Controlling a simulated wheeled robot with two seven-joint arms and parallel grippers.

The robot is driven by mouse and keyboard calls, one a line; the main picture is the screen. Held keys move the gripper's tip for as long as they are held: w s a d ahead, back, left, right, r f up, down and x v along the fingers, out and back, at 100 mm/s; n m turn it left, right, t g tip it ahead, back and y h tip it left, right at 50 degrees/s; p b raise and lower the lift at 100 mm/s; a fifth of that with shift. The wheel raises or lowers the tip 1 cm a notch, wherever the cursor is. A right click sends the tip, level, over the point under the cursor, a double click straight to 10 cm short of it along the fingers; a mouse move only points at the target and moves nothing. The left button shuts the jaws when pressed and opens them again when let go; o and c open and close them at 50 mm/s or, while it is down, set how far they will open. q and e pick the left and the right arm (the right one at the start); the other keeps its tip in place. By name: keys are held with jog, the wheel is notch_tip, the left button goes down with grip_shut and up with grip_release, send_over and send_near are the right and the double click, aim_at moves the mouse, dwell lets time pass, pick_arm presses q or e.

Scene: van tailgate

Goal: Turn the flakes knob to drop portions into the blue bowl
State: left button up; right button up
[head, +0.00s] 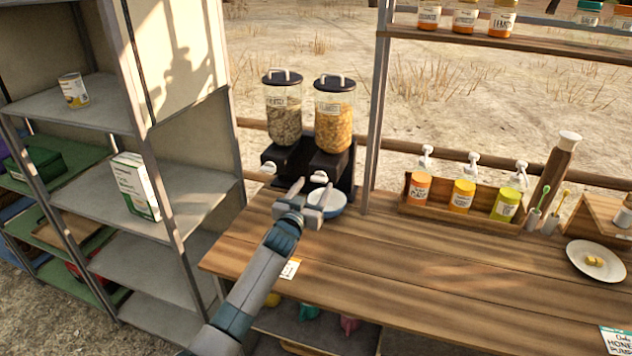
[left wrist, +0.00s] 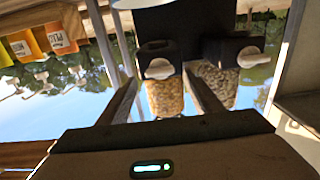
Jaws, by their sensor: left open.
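The flakes dispenser (head: 333,112) is the right one of two clear canisters with black lids, filled with golden flakes. Its white knob (head: 319,177) is on the black base, and the knob also shows in the left wrist view (left wrist: 158,70). The blue bowl (head: 333,205) stands on the counter under this dispenser, partly hidden by my gripper. My left gripper (head: 309,188) is open and empty in front of the knob. In the left wrist view the knob appears between the two spread fingers (left wrist: 159,85); contact cannot be told. My right gripper is out of view.
A second dispenser (head: 283,112) with greyish-brown cereal stands close on the left, with its own white knob (head: 268,167). A metal post (head: 375,110) rises to the right. A wooden box (head: 432,207) of jars sits farther right.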

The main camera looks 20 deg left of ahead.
aim_at(320, 178)
pick_arm(q)
jog(key=shift+w, duration=1.35)
jog(key=c, duration=1.1)
